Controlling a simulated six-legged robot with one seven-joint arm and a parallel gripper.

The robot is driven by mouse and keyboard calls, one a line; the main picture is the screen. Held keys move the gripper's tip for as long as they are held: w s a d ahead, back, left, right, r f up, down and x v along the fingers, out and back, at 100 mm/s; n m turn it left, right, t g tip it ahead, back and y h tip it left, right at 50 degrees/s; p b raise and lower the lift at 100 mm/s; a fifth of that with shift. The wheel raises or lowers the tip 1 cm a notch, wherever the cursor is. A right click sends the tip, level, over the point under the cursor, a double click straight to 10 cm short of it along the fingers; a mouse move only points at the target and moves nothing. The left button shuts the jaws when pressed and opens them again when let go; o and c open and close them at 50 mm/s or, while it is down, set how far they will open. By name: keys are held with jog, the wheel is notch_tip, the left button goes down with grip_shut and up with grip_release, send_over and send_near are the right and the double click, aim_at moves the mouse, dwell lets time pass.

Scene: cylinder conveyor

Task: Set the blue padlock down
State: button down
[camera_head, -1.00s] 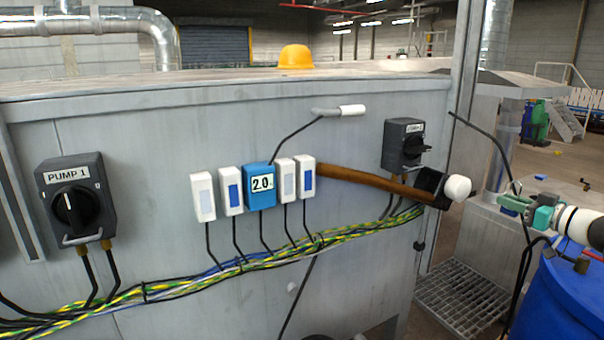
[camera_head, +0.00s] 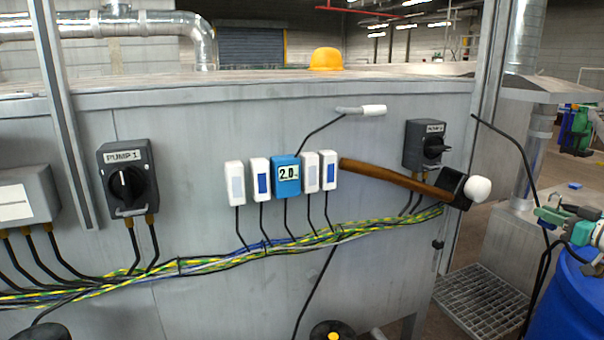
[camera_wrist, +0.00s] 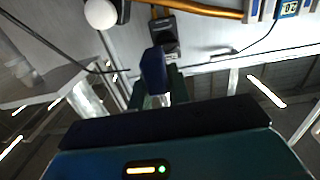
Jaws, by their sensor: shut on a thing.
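The blue padlock (camera_wrist: 153,70) shows in the wrist view as a dark blue block between the green fingers of my gripper (camera_wrist: 158,92), with a pale part below it. My gripper is shut on it. In the head view, my gripper (camera_head: 552,215) is at the right edge, right of the mallet and above a blue drum. The padlock is hard to make out there. A small blue spot (camera_head: 574,185) shows just above the gripper; I cannot tell whether it is the padlock.
A grey panel carries a PUMP 1 switch (camera_head: 127,180), a second switch (camera_head: 426,146), and a blue 2.0 tag (camera_head: 286,176) among white ones. A wooden-handled mallet (camera_head: 395,178) leans across it. The blue drum (camera_head: 567,300) stands lower right, beside a floor grating (camera_head: 483,302).

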jog(key=w+a+f+m+h, duration=0.2)
jog(key=w+a+f, duration=0.3)
jog(key=f, duration=0.6)
jog(key=w+a+f+m+t+h, duration=0.1)
jog(key=w+a+f+h, duration=0.2)
jog(key=a+f, duration=0.55)
jog(key=w+a+f+m+h, duration=0.2)
jog(key=w+a+f, duration=0.15)
jog(key=f, duration=1.05)
jog(key=a+f, duration=0.5)
jog(key=a, duration=0.7)
jog(key=s+a+n+y, duration=0.1)
jog(key=s+a, duration=0.3)
jog(key=a, duration=0.4)
jog(key=s+a, duration=0.3)
jog(key=a, duration=0.5)
jog(key=s+f, duration=0.5)
jog(key=f, duration=0.1)
jog(key=shift+s+a+f, duration=0.35)
jog(key=shift+a, duration=0.1)
jog(key=shift+d, duration=0.1)
